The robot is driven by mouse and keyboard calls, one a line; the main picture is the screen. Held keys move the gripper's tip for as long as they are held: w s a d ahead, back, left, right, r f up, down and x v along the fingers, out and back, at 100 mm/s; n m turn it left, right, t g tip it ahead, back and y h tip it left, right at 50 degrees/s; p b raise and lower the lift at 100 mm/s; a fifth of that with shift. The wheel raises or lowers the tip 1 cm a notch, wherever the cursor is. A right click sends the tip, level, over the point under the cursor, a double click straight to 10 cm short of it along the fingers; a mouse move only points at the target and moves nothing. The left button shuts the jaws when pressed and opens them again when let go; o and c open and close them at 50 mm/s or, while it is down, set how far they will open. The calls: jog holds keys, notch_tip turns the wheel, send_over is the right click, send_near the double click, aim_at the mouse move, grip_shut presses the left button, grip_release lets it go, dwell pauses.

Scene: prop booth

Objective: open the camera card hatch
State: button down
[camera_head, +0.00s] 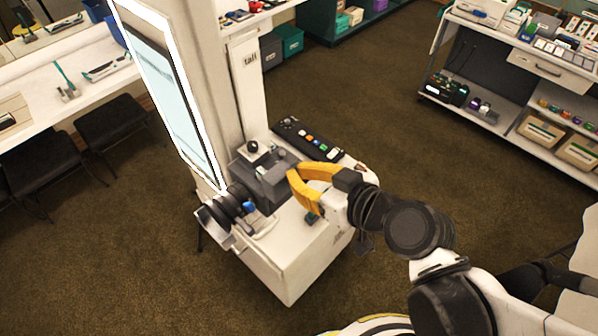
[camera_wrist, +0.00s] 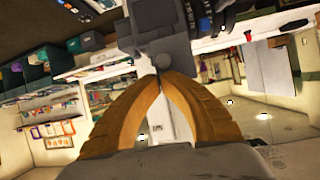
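The camera (camera_head: 268,182) is a dark grey boxy body with a black lens (camera_head: 236,200) toward the lower left, on a white stand. My gripper (camera_head: 292,178) has orange fingers reaching the camera's right side. In the wrist view, the camera body (camera_wrist: 168,50) is just beyond my fingertips (camera_wrist: 160,76). The fingertips come together at its lower edge, seemingly touching or very close. I see nothing clearly held between them. The card hatch cannot be told apart from the grey body, and the fingers partly cover that side.
The white stand (camera_head: 290,262) also bears a black strip with coloured buttons (camera_head: 308,139) behind the camera. A pillar with a lit mirror (camera_head: 165,85) rises close behind and left. A stocked shelf (camera_head: 520,85) stands at the far right, with open carpet between.

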jog(key=shift+r+p, duration=0.45)
jog(key=shift+r, duration=0.15)
notch_tip(320, 180, up, 10)
dwell(0.4)
jog(key=d+f+m+h+b, duration=0.2)
jog(key=d+f+b, duration=0.5)
jog(key=f, duration=0.4)
jog(key=d+f+m+g+h+b, duration=0.1)
jog(key=d+f+m+h+b, duration=0.2)
jog(key=d+f+b, duration=0.4)
jog(key=d+f+m+g+h+b, duration=0.1)
jog(key=d+f+m+h+b, duration=0.2)
jog(key=d+f+b, duration=0.4)
notch_tip(320, 180, down, 8)
jog(key=h+b, duration=0.1)
jog(key=b, duration=0.3)
jog(key=shift+s, duration=0.15)
jog(key=shift+a, duration=0.1)
